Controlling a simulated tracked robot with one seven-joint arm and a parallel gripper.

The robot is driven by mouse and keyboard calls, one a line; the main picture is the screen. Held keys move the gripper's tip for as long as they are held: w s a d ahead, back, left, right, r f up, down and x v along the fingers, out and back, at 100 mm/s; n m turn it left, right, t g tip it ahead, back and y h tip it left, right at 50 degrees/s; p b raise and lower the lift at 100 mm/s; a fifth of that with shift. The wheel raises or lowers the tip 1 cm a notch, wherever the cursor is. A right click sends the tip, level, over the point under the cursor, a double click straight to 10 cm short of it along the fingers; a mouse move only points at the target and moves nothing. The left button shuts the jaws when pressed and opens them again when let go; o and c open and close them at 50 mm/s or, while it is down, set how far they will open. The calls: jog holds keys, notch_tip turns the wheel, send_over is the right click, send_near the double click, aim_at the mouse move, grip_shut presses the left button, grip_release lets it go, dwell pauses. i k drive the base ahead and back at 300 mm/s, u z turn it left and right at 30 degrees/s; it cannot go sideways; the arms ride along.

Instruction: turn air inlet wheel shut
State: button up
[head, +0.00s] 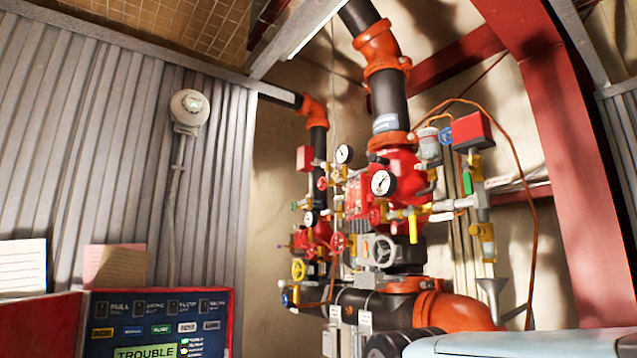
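A dry riser valve assembly stands against the wall with several hand wheels. A blue wheel (446,135) is at the upper right beside a red box (472,130). A red wheel (338,242) and a yellow wheel (298,269) are at the left, with a small blue wheel (285,298) below them. I cannot tell which is the air inlet wheel, nor how far any is turned. My gripper is not in view; a pale rounded part at the bottom right may be my arm.
A trouble panel (158,322) with an open red cover (38,322) is at the lower left. Dark pipes with orange couplings (380,47) rise behind the valves. A red steel beam (575,150) stands at the right. A thin copper tube (533,225) loops beside the valves.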

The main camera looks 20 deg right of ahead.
aim_at(320, 184)
jog(key=k, duration=0.65)
jog(key=z, duration=0.55)
jog(key=i, duration=1.95)
jog(key=u, duration=0.45)
